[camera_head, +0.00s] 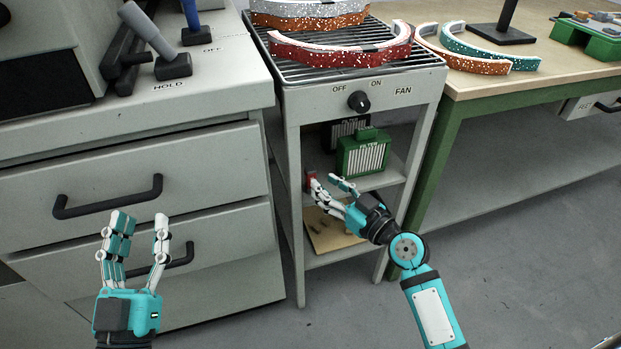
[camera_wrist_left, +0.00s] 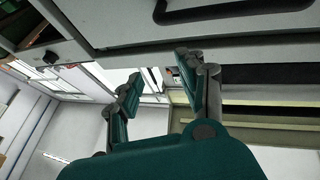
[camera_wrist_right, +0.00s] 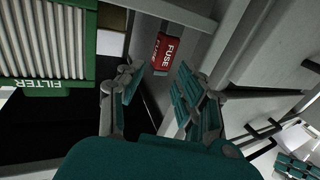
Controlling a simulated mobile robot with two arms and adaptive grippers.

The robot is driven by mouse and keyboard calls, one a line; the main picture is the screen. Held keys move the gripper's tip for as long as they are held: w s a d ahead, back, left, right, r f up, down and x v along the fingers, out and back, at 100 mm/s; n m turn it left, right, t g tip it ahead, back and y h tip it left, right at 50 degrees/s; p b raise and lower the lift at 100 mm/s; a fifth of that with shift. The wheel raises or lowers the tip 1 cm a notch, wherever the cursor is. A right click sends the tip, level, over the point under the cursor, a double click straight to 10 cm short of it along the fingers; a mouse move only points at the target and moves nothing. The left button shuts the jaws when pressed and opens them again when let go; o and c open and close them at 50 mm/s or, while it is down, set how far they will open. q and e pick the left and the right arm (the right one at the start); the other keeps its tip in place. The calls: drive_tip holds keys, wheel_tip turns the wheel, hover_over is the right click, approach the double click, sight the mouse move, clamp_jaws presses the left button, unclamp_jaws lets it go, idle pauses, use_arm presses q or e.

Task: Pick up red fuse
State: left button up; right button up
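The red fuse (camera_wrist_right: 165,52), a small red block with white lettering reading FUSE, stands on the middle shelf of the grey fan stand, by its left front leg. In the head view the fuse (camera_head: 310,181) shows just beyond the fingertips of my right gripper (camera_head: 328,184). In the right wrist view my right gripper (camera_wrist_right: 158,88) is open and empty, with the fuse ahead between its fingers and apart from them. My left gripper (camera_head: 140,232) is open and empty in front of the grey drawers; it also shows in the left wrist view (camera_wrist_left: 160,80).
A green filter box (camera_head: 363,155) sits on the shelf right of the fuse. The stand's leg (camera_head: 292,200) is close on the left. Glittery arcs (camera_head: 340,52) lie on the grille above. A brown board (camera_head: 330,232) lies on the lower shelf.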

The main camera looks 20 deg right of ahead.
sight(314, 176)
drive_tip(key=x, duration=0.4)
drive_tip(key=shift+a+f, duration=0.1)
drive_tip(key=shift+a, duration=0.05)
clamp_jaws()
use_arm(q)
drive_tip(key=shift+s+r+t, duration=0.2)
drive_tip(key=shift+r+t, duration=0.2)
drive_tip(key=shift+r, duration=0.05)
